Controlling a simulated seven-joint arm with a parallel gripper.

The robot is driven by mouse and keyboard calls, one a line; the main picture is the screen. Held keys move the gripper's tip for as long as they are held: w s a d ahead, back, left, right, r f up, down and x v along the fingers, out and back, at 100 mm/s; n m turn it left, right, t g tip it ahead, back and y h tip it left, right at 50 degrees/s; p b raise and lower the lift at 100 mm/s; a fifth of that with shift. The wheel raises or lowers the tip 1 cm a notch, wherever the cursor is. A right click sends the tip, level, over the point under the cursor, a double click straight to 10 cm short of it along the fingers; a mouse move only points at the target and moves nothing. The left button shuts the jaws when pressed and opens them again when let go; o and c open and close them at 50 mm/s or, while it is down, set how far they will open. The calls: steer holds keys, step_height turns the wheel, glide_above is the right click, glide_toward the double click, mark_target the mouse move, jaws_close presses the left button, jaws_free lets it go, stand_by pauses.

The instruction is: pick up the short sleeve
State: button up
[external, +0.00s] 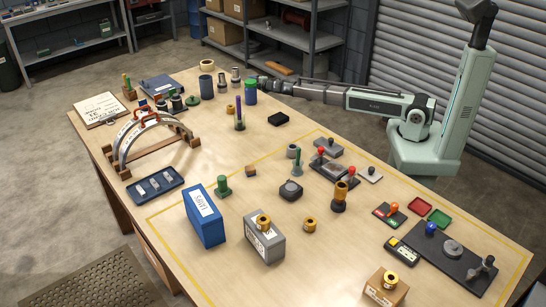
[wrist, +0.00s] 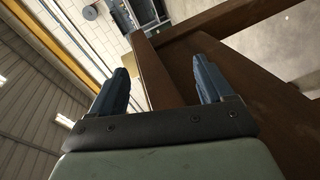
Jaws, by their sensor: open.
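Several short brass-coloured sleeves show in the external view, and I cannot tell which is the short sleeve. One sleeve (external: 310,225) stands on the bare table. Another sleeve (external: 264,221) lies on the grey box, and one (external: 390,280) is on the cardboard box at the front. A smaller orange ring (external: 230,109) is near the back, and a grey sleeve (external: 293,151) stands mid-table.
A blue box (external: 204,215), a grey box (external: 264,243) and a dark post with a brass top (external: 340,195) stand tall on the table (external: 160,245). A purple rod (external: 239,112) stands near my gripper. The wrist view shows brown beams (wrist: 230,22) close by.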

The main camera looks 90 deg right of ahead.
steer(key=w+a+r+n+t, duration=0.1)
steer(key=w+r, duration=0.1)
steer(key=r, duration=0.6)
steer(key=w+a+r+t, duration=0.1)
steer(key=w+a+r, duration=0.1)
steer(key=r, duration=0.5)
steer(key=a+r, duration=0.9)
steer(key=n+g+y, duration=1.1)
steer(key=g+y, duration=0.3)
steer(key=g, duration=0.1)
glide_toward(293, 156)
steer(key=x, duration=0.4)
steer(key=d+x, duration=0.1)
steer(key=x, duration=0.1)
steer(key=shift+a+f, duration=0.15)
steer(key=shift+f, duration=0.45)
